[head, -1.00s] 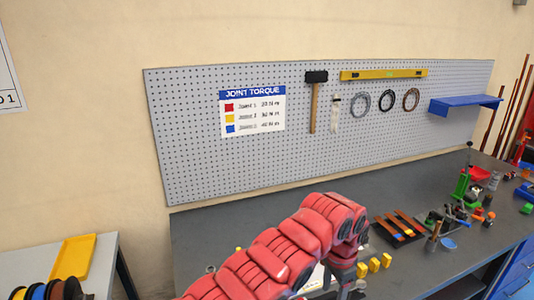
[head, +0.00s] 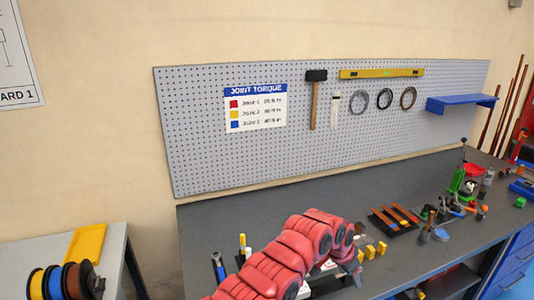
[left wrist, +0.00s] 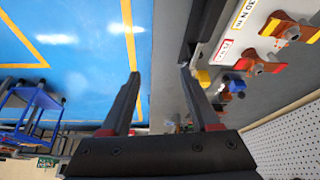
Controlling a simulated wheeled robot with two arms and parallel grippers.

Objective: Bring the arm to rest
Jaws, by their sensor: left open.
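My left arm, red and padded, reaches in from the bottom of the head view over the front of the grey workbench (head: 400,180). Its gripper is mostly hidden behind the arm's end in that view. In the left wrist view my left gripper (left wrist: 160,73) is open, with two dark fingers apart and nothing between them. The fingers point along the bench edge, with blue floor on one side and the grey bench on the other. Copper-coloured pieces on the bench (left wrist: 258,67), with red and yellow parts and torque labels beside them, lie right of the fingers. My right gripper is not seen.
A black tray (head: 378,229) with copper strips, yellow blocks (head: 370,251) and a green tool (head: 458,180) stand on the bench. A side table (head: 115,250) at left holds spools (head: 70,280) and a yellow tray (head: 86,243). The bench's back left is clear.

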